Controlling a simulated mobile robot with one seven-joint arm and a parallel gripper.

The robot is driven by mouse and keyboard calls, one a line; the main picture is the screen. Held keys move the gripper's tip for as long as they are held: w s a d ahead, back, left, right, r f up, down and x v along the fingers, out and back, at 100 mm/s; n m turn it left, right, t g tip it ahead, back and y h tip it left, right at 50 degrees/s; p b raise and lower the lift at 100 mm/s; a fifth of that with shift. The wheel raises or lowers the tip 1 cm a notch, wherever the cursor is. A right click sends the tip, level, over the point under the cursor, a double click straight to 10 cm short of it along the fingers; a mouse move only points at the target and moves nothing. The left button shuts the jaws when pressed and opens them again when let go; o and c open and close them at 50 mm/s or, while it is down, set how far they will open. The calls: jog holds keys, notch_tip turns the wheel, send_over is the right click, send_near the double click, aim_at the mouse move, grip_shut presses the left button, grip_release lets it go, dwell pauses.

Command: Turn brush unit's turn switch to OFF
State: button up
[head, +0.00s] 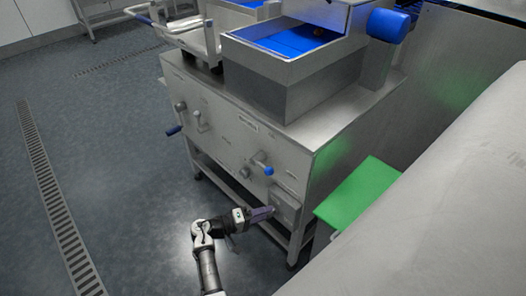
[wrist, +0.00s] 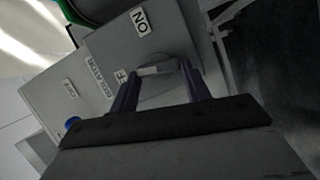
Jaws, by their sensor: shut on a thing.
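The brush unit (head: 235,150) is a grey metal cabinet in the middle of the head view. Its switch box (head: 288,208) sits low at the right end of the front. My gripper (head: 266,213) reaches this box from the left. In the wrist view my gripper (wrist: 160,78) has its two purple fingers on either side of the turn switch (wrist: 155,69), a pale bar on a round base, and is shut on it. An ON label (wrist: 141,21) shows beyond the switch. A label ending in F (wrist: 121,76) is partly hidden by the left finger. The switch hides in the head view behind my gripper.
Blue-tipped levers (head: 263,165) stick out of the cabinet front above my gripper. A green panel (head: 357,190) lies right of the cabinet. A large grey surface fills the lower right. The floor (head: 110,170) to the left is clear, with a drain grate (head: 50,190).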

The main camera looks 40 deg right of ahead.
jog(key=shift+f+n+g+h, duration=0.15)
jog(key=shift+n+g+h, duration=0.25)
jog(key=shift+n, duration=0.6)
jog(key=o, duration=1)
jog(key=b+v, duration=0.2)
jog(key=v, duration=1.2)
jog(key=shift+s, duration=0.1)
